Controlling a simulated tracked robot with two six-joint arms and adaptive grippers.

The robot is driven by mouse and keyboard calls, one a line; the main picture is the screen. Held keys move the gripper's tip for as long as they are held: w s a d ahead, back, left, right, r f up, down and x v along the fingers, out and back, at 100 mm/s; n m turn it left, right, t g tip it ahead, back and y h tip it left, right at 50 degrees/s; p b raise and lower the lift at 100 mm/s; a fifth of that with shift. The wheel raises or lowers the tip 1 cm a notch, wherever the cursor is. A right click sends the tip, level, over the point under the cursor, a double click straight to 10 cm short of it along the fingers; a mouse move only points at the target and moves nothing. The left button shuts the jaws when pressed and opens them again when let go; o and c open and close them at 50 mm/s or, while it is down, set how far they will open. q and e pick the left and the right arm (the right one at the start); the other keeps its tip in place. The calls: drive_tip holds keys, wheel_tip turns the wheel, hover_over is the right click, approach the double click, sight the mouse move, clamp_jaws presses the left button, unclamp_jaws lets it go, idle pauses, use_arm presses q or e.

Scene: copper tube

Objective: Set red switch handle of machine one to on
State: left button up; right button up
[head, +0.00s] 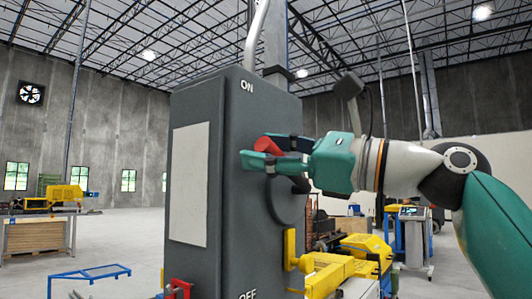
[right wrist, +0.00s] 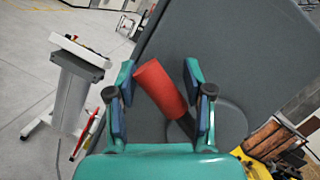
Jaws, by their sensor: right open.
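The grey switch box (head: 232,115) stands in the middle of the head view, with an ON label (head: 247,86) near its top and an OFF label (head: 247,295) low down. The red switch handle (head: 268,144) shows partly behind my right gripper (head: 262,161), between the labels and nearer ON. In the right wrist view, the red handle (right wrist: 158,86) lies tilted between the spread fingers of my right gripper (right wrist: 160,82). Gaps show on both sides of it. Its dark arm runs toward a round disc (right wrist: 228,125) on the box. My left gripper is out of view.
A yellow machine part (head: 335,272) sits low on the right of the box, below my right arm. A control console (head: 413,228) stands farther right. A blue frame (head: 90,273) is on the floor at the left, with open floor around it.

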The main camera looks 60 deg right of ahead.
drive_tip(key=s+f, duration=0.2)
drive_tip(key=s, duration=0.9)
drive_tip(key=shift+d+f, duration=0.3)
drive_tip(key=shift+d, duration=0.15)
drive_tip(key=shift+c, duration=0.4)
